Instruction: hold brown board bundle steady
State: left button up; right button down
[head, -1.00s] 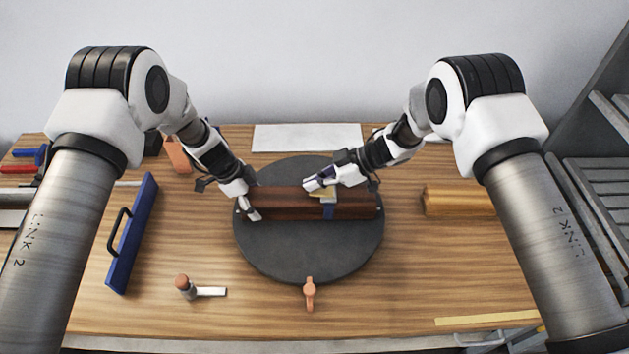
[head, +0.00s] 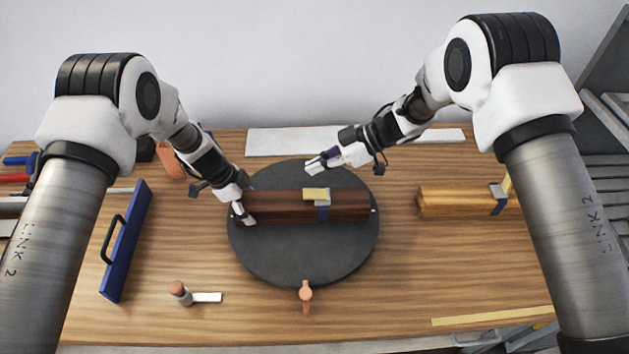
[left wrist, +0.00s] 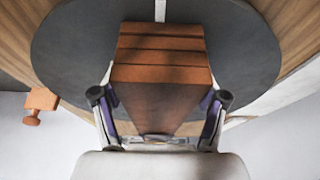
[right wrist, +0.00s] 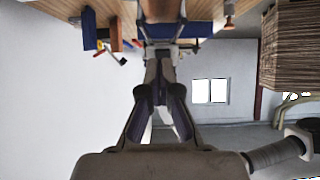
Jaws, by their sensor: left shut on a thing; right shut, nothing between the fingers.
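The brown board bundle (head: 275,207) lies across the dark round turntable (head: 300,261). A blue strap with a metal buckle and a yellow piece (head: 317,195) sits around it, right of its middle. My left gripper (head: 243,212) is shut on the bundle's left end. In the left wrist view its fingers (left wrist: 160,105) lie on both sides of the brown bundle (left wrist: 165,65). My right gripper (head: 314,166) is shut and empty, above and behind the bundle, apart from it. The right wrist view shows its fingers (right wrist: 160,95) together.
A lighter wooden bundle (head: 450,203) with a blue strap lies at the right. A blue bar with a black handle (head: 125,240) lies at the left. A small cylinder with a white tag (head: 181,293) and an orange knob (head: 305,293) are in front.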

notch_tip(320, 180, up, 7)
jog(key=shift+d, duration=0.35)
jog(key=shift+f, duration=0.1)
pick_arm(q)
jog(key=o, duration=1.1)
jog(key=shift+r, duration=0.1)
jog(key=shift+c, duration=0.2)
